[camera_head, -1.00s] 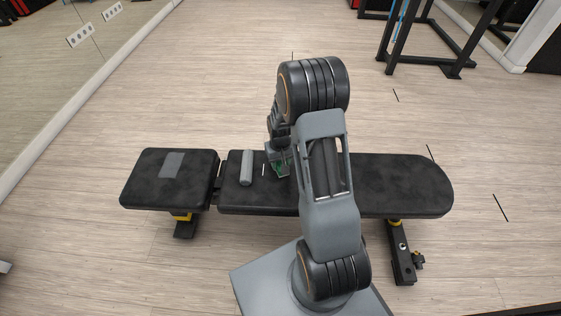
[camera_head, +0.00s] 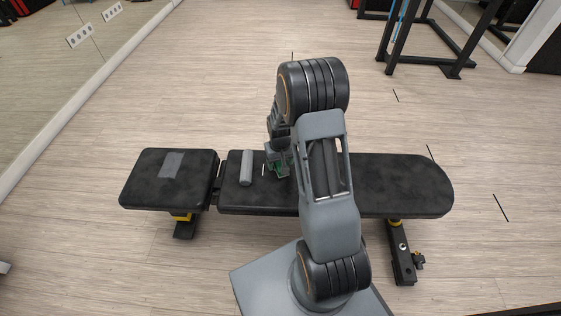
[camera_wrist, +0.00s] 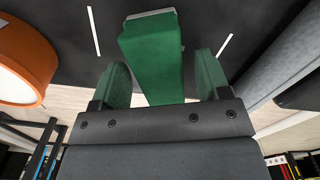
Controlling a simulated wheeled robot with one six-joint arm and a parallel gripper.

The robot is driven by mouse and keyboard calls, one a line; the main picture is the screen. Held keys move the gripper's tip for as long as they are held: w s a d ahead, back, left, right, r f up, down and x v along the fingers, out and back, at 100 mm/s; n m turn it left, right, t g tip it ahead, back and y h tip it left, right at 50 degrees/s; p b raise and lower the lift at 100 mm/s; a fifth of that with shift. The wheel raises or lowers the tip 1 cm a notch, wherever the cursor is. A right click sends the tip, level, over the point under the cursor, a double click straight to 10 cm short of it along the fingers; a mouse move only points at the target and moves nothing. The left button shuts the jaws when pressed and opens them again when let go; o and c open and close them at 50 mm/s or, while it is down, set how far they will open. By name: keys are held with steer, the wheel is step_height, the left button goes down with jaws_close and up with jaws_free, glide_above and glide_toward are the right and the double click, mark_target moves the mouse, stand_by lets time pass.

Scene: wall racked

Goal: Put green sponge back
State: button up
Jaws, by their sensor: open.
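The green sponge (camera_wrist: 152,55) is a long green block with a pale grey layer along its far end and right edge. In the wrist view it lies between the two green-faced fingers of my gripper (camera_wrist: 162,88), with gaps on both sides. My gripper is open. In the head view my gripper (camera_head: 279,167) is low over the black bench (camera_head: 405,180), left of its middle. Only a little green shows there, and I cannot tell sponge from finger pads.
A grey cylinder (camera_head: 246,168) lies on the bench just left of my gripper. A thin white strip (camera_head: 264,170) lies between them. A flat grey patch (camera_head: 172,164) is on the separate left pad (camera_head: 140,182). The bench's right part is clear. A dark rack (camera_head: 455,70) stands behind right.

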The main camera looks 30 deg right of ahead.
step_height(320, 180, up, 13)
steer(key=p, duration=0.5)
steer(key=s+a+r+n+t, duration=0.1)
steer(key=s+a+r, duration=0.4)
steer(key=s+r, duration=0.25)
steer(key=s+a+r+t, duration=0.2)
steer(key=s+a+r, duration=0.2)
steer(key=s+r, duration=0.3)
steer(key=w+p+v, duration=0.2)
steer(key=p+v, duration=1)
steer(key=w+r+p+v, duration=0.1)
steer(key=w+p+v, duration=0.2)
steer(key=p+v, duration=1)
steer(key=shift+a+r+n+t, duration=0.25)
steer(key=shift+r+n+t, duration=0.05)
steer(key=shift+r, duration=0.2)
